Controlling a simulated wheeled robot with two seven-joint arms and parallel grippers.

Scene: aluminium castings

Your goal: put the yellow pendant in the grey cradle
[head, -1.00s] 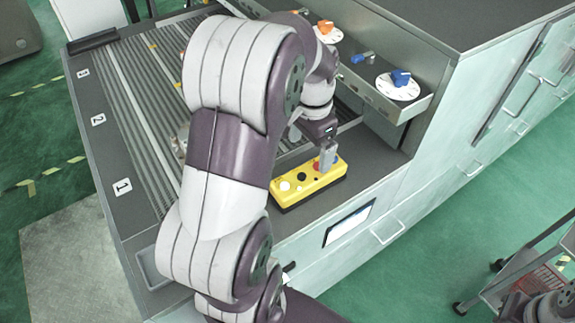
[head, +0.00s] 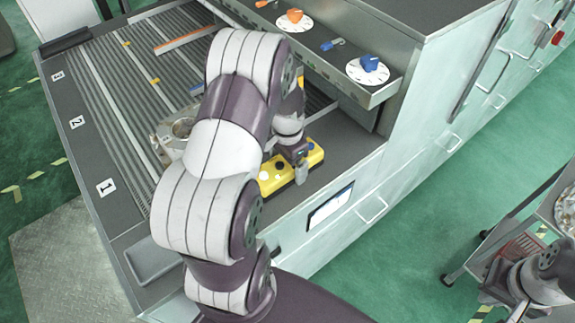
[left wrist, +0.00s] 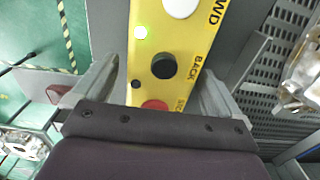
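The yellow pendant (head: 276,183) lies flat on the dark top of the bench, near its front edge. In the left wrist view the pendant (left wrist: 178,52) shows white, black and red buttons. My left gripper (head: 301,175) is low over its right part. In the left wrist view its fingers (left wrist: 160,75) stand on either side of the pendant, with a narrow gap at the left finger. A shallow grey tray-like recess (head: 150,262) at the bench's front left looks like the grey cradle; it is empty. My right gripper (head: 492,292) is at the lower right, too small to read.
A metal casting (head: 180,128) lies on the slatted bed behind my left arm. A raised shelf with an orange knob (head: 294,15) and a blue knob (head: 369,63) borders the back right. A cart with a red basket (head: 520,247) stands at right.

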